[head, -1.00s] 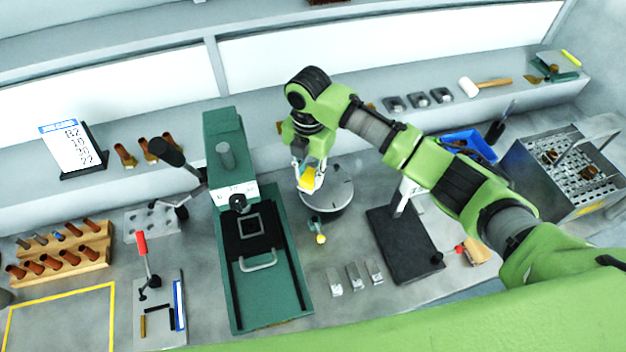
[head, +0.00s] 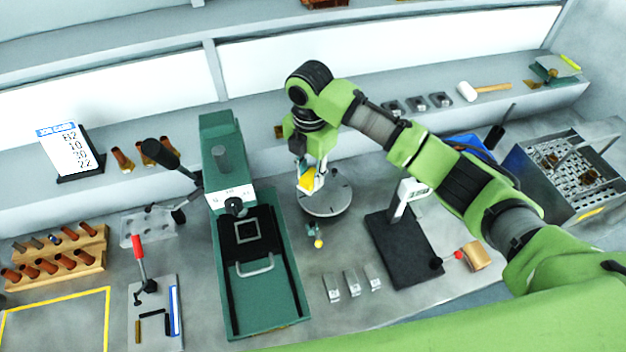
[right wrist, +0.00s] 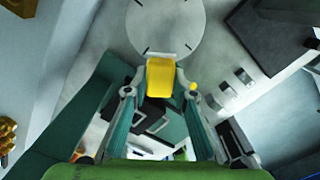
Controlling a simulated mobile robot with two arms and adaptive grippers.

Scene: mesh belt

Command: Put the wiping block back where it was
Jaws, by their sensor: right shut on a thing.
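The wiping block (right wrist: 160,78) is yellow with a pale edge. My right gripper (right wrist: 160,95) is shut on it in the right wrist view. In the head view the yellow block (head: 307,180) hangs in the right gripper (head: 309,184), above or at the left part of the round grey disc (head: 328,203). The disc also shows in the right wrist view (right wrist: 165,25). I cannot tell whether the block touches the disc. My left gripper is not in view.
A green press-like machine (head: 255,290) stands left of the disc. A black-based stand (head: 405,250) is to the right. Several small metal blocks (head: 351,283) lie in front. A small yellow-tipped fixture (head: 317,241) stands just before the disc. A metal basket (head: 570,180) is far right.

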